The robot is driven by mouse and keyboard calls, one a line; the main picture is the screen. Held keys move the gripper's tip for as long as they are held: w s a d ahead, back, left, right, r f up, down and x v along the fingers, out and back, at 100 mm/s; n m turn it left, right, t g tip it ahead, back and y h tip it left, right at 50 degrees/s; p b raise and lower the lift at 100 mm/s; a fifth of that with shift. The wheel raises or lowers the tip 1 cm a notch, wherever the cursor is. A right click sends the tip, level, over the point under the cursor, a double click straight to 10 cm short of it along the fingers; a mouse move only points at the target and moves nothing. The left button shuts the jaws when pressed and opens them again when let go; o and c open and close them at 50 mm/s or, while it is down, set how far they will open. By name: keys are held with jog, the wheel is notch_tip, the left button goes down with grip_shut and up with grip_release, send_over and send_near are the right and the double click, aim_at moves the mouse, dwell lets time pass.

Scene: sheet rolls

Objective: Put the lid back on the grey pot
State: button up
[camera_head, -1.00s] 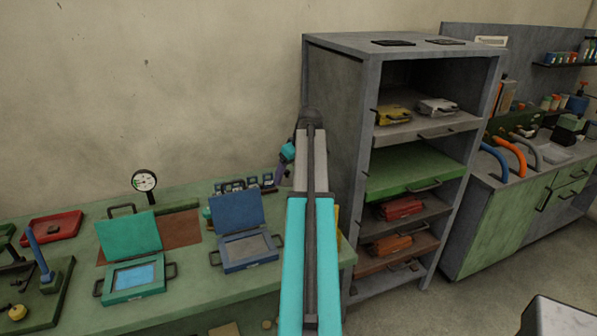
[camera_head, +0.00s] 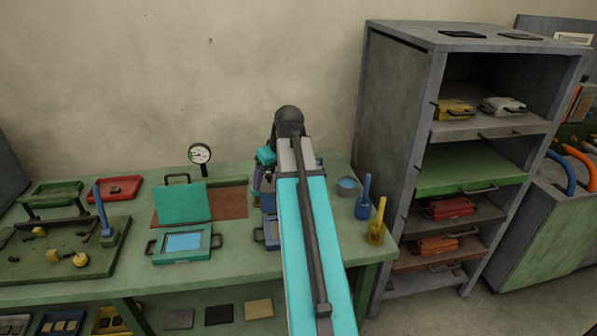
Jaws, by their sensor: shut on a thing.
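The grey pot (camera_head: 348,187) stands without a lid on the green bench, right of my arm, with blue contents showing in its open top. My gripper (camera_head: 257,182) is at the far end of my arm, over the bench and left of the pot, apart from it. It is mostly hidden by my own arm and wrist. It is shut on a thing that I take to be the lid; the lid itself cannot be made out.
A blue holder (camera_head: 364,196) and a yellow holder (camera_head: 377,222) stand right of the pot near the bench edge. A teal case (camera_head: 183,243) lies open at left, with a gauge (camera_head: 200,154) behind. A grey shelf rack (camera_head: 397,120) rises at right.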

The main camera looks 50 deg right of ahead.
jog(key=w+a, duration=0.3)
jog(key=a, duration=0.8)
jog(key=w+a+r+n+b, duration=0.1)
jog(key=w+a, duration=0.3)
jog(key=a, duration=0.7)
jog(key=w+a, duration=0.3)
jog(key=a, duration=0.8)
jog(key=w+a+f+b, duration=0.1)
jog(key=a+f+b, duration=0.4)
jog(key=f+b, duration=0.3)
jog(key=shift+f+y+b, duration=0.3)
jog(key=shift+b, duration=0.2)
jog(key=shift+w, duration=0.1)
jog(key=shift+a, duration=0.1)
